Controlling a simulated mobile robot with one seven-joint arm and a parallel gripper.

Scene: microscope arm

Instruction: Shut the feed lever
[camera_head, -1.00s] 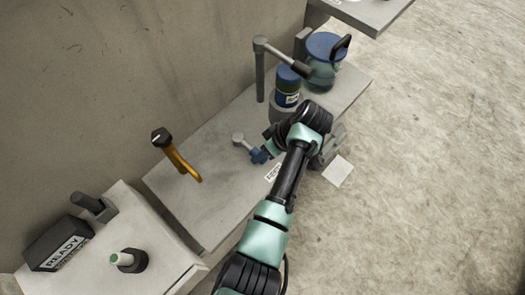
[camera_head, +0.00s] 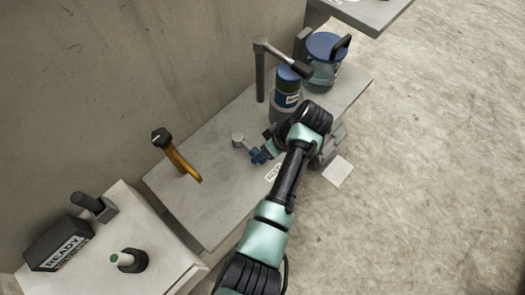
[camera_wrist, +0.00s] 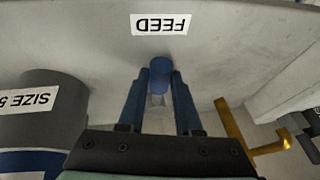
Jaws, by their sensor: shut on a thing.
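The feed lever (camera_head: 247,144) is a short grey arm with a round pale end on the grey bench in the head view. Its blue grip (camera_wrist: 160,78) shows in the wrist view, upright between my two blue fingers. My gripper (camera_head: 262,154) is shut on this grip; in the wrist view the fingertips (camera_wrist: 160,88) stand on either side of it. A white label reading FEED (camera_wrist: 166,24) appears upside down just beyond the grip. My wrist hides part of the bench around the lever in the head view.
A grey post with a dark-ended arm (camera_head: 260,75), a blue-capped bottle (camera_head: 287,97) and a blue-lidded pot (camera_head: 322,68) stand behind my wrist. A READY box (camera_head: 62,243) is at lower left.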

